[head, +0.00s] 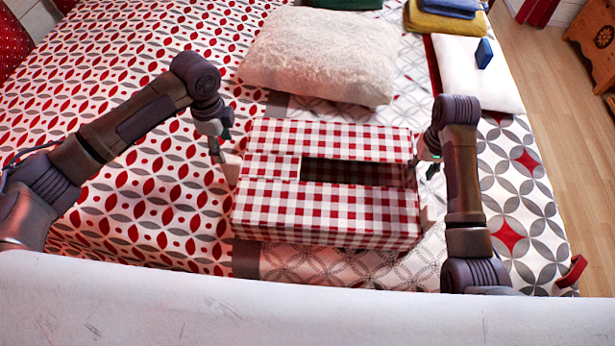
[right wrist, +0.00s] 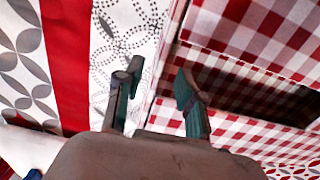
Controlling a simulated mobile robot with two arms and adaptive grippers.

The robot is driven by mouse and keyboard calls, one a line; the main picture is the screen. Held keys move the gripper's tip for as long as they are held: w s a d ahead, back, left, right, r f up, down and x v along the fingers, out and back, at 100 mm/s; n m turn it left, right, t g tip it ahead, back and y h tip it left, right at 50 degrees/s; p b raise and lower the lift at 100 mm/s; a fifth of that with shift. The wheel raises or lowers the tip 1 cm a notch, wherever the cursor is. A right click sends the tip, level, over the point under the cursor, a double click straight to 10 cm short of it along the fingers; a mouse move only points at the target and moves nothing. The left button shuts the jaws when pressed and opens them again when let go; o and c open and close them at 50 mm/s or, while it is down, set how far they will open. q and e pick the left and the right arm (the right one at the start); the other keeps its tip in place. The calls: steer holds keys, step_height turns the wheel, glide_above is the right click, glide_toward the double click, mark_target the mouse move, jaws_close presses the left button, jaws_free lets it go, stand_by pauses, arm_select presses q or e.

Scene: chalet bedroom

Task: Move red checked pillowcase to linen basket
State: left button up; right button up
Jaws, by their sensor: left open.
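A red-and-white checked, box-shaped item (head: 325,212) with a dark slot in its top lies on the bed; it also shows in the right wrist view (right wrist: 230,125). I cannot tell a separate pillowcase or a linen basket apart from it. Pale blocks stick out at its left (head: 231,168) and right sides. My left gripper (head: 222,150) is open beside its left side, near the pale block.
A cream textured pillow (head: 318,55) lies behind the checked item. A white pillow (head: 475,75) with a small blue object (head: 484,54) lies at the back right, near folded yellow and blue cloths (head: 445,18). Wooden floor (head: 545,100) shows beyond the bed's right edge.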

mark_target(230, 166)
arm_select(q)
step_height(230, 166, down, 10)
steer(key=shift+r, duration=0.25)
arm_select(e)
step_height(230, 166, down, 10)
steer(key=shift+r, duration=0.25)
arm_select(q)
steer(key=c, duration=0.7)
arm_select(e)
steer(key=c, duration=0.7)
arm_select(q)
jaws_close()
arm_select(e)
jaws_close()
